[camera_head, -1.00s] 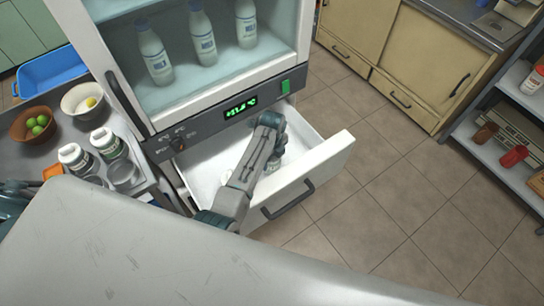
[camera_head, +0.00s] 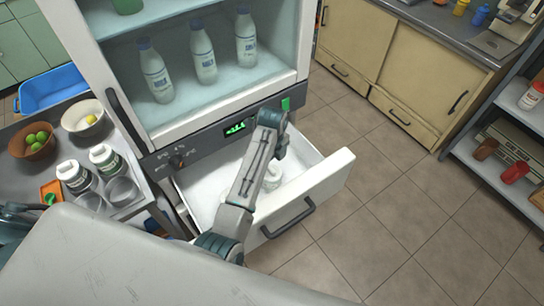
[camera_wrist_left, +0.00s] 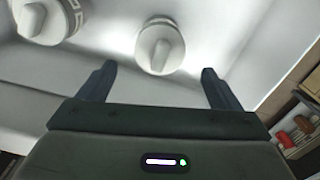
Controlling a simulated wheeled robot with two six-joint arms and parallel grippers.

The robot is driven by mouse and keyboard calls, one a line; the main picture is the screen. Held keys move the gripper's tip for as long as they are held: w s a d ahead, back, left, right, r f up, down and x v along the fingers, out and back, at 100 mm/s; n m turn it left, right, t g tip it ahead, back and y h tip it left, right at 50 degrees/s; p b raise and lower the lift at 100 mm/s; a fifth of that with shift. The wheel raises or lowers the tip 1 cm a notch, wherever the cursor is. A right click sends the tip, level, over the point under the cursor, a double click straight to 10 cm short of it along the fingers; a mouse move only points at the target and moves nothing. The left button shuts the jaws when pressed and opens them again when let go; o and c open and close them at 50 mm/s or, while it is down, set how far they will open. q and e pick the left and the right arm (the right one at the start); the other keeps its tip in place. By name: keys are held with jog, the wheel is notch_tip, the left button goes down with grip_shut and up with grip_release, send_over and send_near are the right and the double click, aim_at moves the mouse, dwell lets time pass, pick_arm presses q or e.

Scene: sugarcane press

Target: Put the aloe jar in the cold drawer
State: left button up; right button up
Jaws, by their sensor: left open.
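A white-lidded jar (camera_head: 272,177) stands upright on the floor of the open white drawer (camera_head: 325,172), under the fridge cabinet. Its label does not show, so I cannot tell if it is the aloe jar. My left gripper (camera_head: 278,152) is open and empty above it. In the left wrist view, this jar's lid (camera_wrist_left: 160,46) lies beyond and between the spread fingers, apart from them. A second white-lidded jar (camera_wrist_left: 42,18) stands to its left in the drawer; my arm largely hides it in the head view. My right gripper is not in view.
The drawer handle (camera_head: 288,218) is at its front. Milk bottles (camera_head: 203,52) stand inside the cabinet above. The floor right of the drawer is clear.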

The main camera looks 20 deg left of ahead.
pick_arm(q)
jog(key=shift+r, duration=1.7)
dwell(0.6)
